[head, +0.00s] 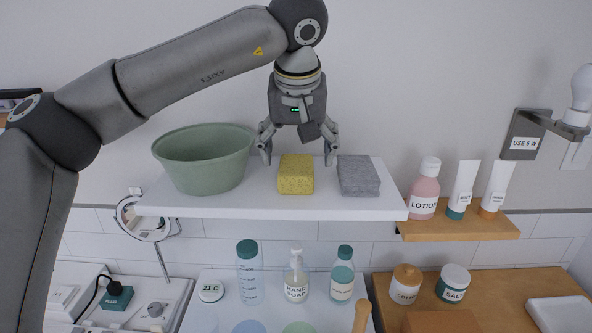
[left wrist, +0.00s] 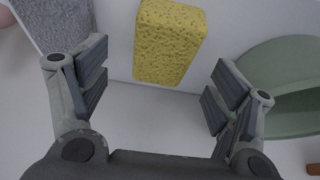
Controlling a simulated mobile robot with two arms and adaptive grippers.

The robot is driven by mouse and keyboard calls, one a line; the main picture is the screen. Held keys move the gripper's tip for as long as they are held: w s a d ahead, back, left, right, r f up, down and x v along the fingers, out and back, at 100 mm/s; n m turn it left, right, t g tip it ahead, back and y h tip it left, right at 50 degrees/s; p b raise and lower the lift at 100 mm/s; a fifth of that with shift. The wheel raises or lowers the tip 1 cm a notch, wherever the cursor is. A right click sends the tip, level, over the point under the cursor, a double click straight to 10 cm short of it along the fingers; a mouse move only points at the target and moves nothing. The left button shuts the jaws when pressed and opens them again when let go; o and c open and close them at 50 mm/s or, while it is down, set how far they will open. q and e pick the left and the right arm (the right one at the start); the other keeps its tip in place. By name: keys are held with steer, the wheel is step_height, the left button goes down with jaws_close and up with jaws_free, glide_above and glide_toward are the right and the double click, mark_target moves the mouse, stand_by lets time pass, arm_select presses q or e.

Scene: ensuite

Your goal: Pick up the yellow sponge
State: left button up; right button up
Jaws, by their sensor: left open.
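The yellow sponge (head: 296,175) is a block lying on the white shelf (head: 270,205), between the green bowl (head: 205,160) and the grey sponge (head: 358,175). It also shows in the left wrist view (left wrist: 168,42), at the top middle. My left gripper (head: 298,155) is open and empty, pointing down above and just behind the yellow sponge in the head view. In the left wrist view its fingers (left wrist: 157,88) are spread to either side, with the sponge lying beyond the gap between them. I see no contact. My right gripper is not in view.
A lower wooden shelf (head: 470,228) at right holds a lotion bottle (head: 424,187) and two tubes. A wall lamp (head: 578,105) is at far right. Bottles, including hand soap (head: 296,280), stand below the white shelf. The bowl and grey sponge flank the yellow sponge closely.

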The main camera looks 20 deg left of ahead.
mark_target(296, 164)
arm_select(q)
steer(key=p+x, duration=0.2)
steer(key=x, duration=0.2)
steer(key=shift+w+a+f, duration=0.15)
steer(key=shift+a, duration=0.1)
steer(key=shift+f, duration=0.2)
steer(key=shift+f, duration=0.25)
steer(key=shift+c, duration=0.3)
steer(key=c, duration=0.9)
